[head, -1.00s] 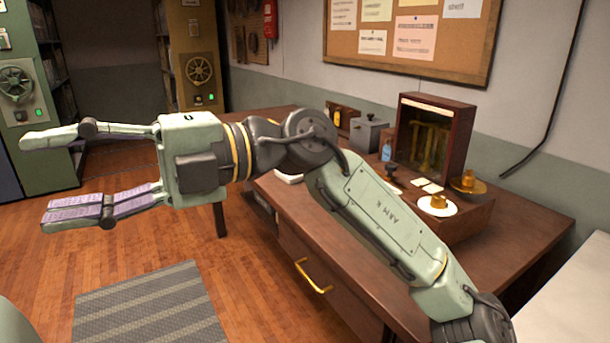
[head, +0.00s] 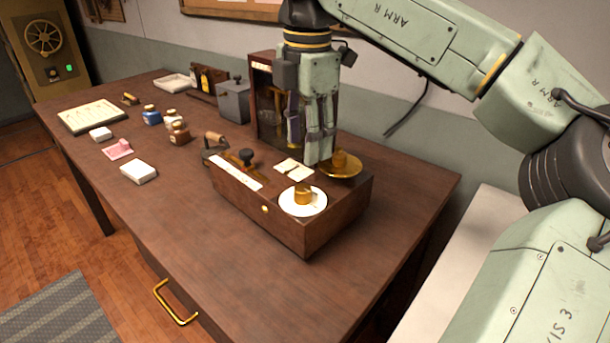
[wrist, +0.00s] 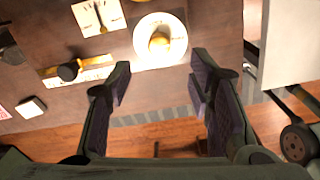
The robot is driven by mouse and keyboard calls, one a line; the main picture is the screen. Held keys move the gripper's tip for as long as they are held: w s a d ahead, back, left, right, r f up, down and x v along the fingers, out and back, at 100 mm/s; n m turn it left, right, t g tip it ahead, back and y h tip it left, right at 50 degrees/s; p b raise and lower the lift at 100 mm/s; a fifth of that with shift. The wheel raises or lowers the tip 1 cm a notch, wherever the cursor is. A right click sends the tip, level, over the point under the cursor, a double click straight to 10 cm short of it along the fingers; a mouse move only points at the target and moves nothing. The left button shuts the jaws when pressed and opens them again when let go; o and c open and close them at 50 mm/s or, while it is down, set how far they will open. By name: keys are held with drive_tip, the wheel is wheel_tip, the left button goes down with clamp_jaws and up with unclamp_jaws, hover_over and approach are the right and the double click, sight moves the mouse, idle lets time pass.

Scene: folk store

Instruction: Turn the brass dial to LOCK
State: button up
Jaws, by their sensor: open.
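A brass dial knob (head: 303,194) stands on a round white plate (head: 290,207) on top of the wooden box (head: 322,231). In the wrist view the knob (wrist: 160,42) and its plate (wrist: 178,52) lie just beyond and between my fingertips. Markings on the plate are too small to read. My gripper (head: 309,152) points down above the box's rear part, open and empty, apart from the knob. In the wrist view both fingers of my gripper (wrist: 160,64) are spread.
The box also bears a black knob (head: 246,156) beside a white strip and a pale card (head: 293,168). A dark upright cabinet (head: 266,90) stands behind. The desk's front is clear.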

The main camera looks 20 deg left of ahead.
sight(303, 189)
drive_tip(key=f, duration=0.3)
drive_tip(key=f+p, duration=0.1)
drive_tip(key=f, duration=0.6)
drive_tip(key=shift+a+p, duration=0.25)
drive_tip(key=shift+p, duration=0.15)
drive_tip(key=shift+c, duration=0.3)
clamp_jaws()
